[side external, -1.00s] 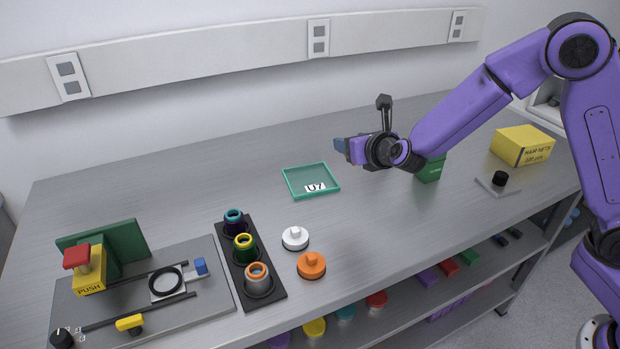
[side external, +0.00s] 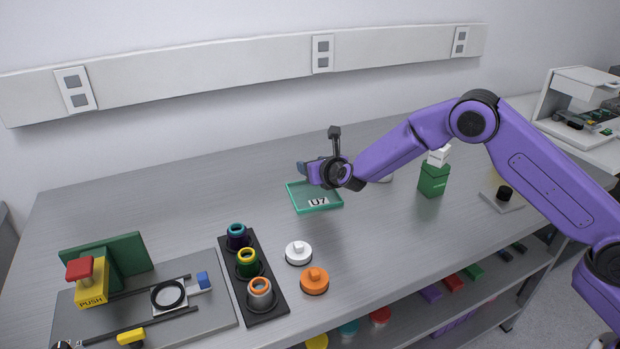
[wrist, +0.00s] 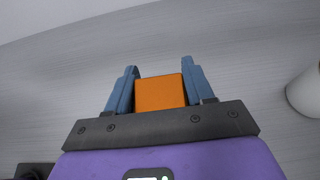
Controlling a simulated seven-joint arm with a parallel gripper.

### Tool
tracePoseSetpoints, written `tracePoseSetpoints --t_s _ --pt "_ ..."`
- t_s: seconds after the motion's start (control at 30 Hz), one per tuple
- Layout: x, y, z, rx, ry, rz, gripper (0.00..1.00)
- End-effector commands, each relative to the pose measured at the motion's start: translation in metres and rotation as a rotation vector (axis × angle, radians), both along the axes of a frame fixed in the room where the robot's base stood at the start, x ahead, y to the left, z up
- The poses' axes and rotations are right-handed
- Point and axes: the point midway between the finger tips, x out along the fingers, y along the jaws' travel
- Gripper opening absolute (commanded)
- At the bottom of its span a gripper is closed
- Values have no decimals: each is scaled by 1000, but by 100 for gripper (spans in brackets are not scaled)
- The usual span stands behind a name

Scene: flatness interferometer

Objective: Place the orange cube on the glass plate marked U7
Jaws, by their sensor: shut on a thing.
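The orange cube (wrist: 160,92) is between the two blue fingers of my gripper (wrist: 160,85) in the wrist view, and the gripper is shut on it. In the side external view my gripper (side external: 304,168) is above the back edge of the green-rimmed glass plate marked U7 (side external: 316,203). The cube is hidden there behind the gripper and wrist. The plate lies flat on the bench, its label facing the camera, and does not show in the wrist view.
A green box (side external: 433,181) with white tissue stands right of the plate. A white round lid (side external: 298,253), an orange round lid (side external: 314,281) and a black rack (side external: 268,301) of ringed holders lie in front. A fixture with a red PUSH button (side external: 80,268) is at left.

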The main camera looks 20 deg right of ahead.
Motion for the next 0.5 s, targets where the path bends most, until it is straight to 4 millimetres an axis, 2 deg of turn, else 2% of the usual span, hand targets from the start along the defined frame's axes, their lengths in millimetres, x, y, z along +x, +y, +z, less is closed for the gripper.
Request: tracePoseSetpoints --t_s 0.27,0.5 --pt "13 4 -15 0 -1 -1 16" --pt "14 4 -44 -1 -2 -1 16"
